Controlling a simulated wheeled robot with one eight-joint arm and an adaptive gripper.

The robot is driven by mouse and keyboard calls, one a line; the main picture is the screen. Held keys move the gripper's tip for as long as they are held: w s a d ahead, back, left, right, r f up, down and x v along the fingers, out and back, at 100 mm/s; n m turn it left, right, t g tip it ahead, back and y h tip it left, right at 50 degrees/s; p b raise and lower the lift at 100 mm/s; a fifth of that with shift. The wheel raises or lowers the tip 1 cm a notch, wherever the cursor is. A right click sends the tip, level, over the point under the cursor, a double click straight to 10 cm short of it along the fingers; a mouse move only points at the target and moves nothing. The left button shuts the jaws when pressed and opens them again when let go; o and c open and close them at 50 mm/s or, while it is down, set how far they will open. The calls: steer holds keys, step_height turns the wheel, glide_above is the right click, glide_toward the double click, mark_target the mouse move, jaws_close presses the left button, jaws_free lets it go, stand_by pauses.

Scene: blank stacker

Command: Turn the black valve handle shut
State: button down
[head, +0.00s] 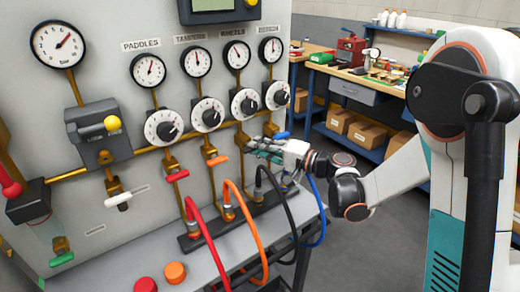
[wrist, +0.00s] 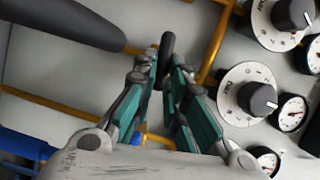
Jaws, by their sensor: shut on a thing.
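The black valve handle (wrist: 167,46) shows in the wrist view, between the tips of my gripper (wrist: 161,72). The two teal and grey fingers are closed on it. In the head view my gripper (head: 254,146) reaches in from the right to the pipe above the black hose.
A red handle (head: 177,175) and an orange handle (head: 218,160) are left of my gripper, and a blue handle (head: 281,135) is just right. Red, orange, black (head: 283,215) and blue hoses hang below. White dials (head: 244,104) and gauges sit above.

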steer(key=shift+f+m+y, duration=0.2)
steer(key=shift+m+y, duration=0.1)
steer(key=shift+m, duration=0.4)
steer(key=c, duration=1.6)
jaws_free()
steer(key=shift+c, duration=0.2)
steer(key=shift+d, duration=0.1)
steer(key=v, duration=1.2)
steer(key=shift+f, duration=0.1)
